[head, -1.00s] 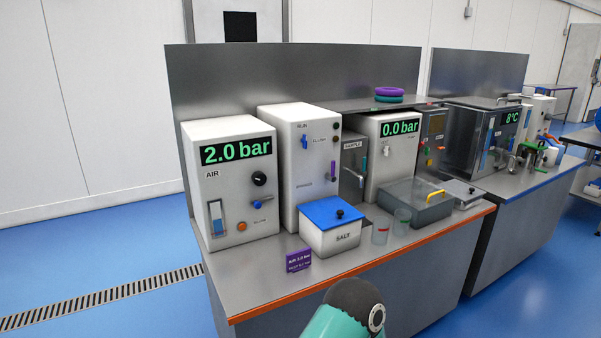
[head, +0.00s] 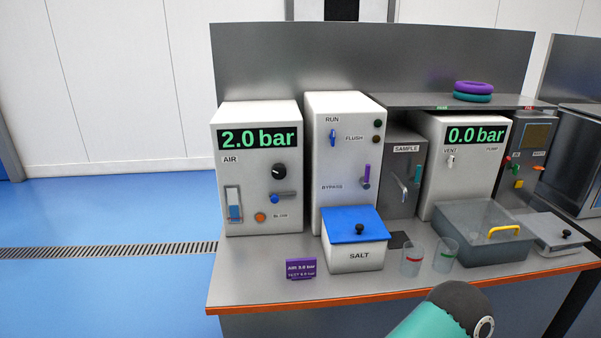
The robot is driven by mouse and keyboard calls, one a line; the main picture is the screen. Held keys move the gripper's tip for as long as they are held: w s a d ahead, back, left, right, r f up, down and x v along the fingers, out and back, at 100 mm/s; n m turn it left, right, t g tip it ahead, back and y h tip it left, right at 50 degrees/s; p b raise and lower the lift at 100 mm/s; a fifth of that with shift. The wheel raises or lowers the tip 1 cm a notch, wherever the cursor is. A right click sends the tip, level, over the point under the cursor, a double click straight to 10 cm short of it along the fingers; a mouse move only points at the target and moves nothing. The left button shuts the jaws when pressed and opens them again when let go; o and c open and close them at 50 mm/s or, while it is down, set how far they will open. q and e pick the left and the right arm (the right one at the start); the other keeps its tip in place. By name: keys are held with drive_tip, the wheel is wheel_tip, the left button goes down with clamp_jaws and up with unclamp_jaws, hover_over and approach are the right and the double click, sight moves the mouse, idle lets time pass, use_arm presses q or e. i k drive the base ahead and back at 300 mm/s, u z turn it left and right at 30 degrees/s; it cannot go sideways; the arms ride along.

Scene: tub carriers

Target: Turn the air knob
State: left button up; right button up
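The air unit (head: 250,205) is a white box at the left end of the steel bench. Its display (head: 258,138) reads 2.0 bar in green, above the label AIR. The black round air knob (head: 279,171) is on the right of its front face, with a blue lever (head: 283,196) just below it. A small purple sign (head: 301,269) on the bench reads AIR 3.0 bar, with a second line too small to read surely. A teal and black arm link of mine shows at the bottom right. Neither gripper is in view.
A white RUN/FLUSH/BYPASS box (head: 345,170) stands right of the air unit. A blue-lidded SALT box (head: 356,256), two clear beakers (head: 412,260) and a grey tub (head: 470,215) stand along the bench. The bench front left of the purple sign is clear.

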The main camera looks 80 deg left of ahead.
sight(278, 170)
drive_tip(key=z, duration=0.85)
drive_tip(key=i, duration=0.15)
drive_tip(key=u, duration=2.75)
drive_tip(key=i, duration=0.45)
drive_tip(key=z, duration=0.45)
drive_tip(key=k, duration=0.45)
drive_tip(key=u, duration=0.3)
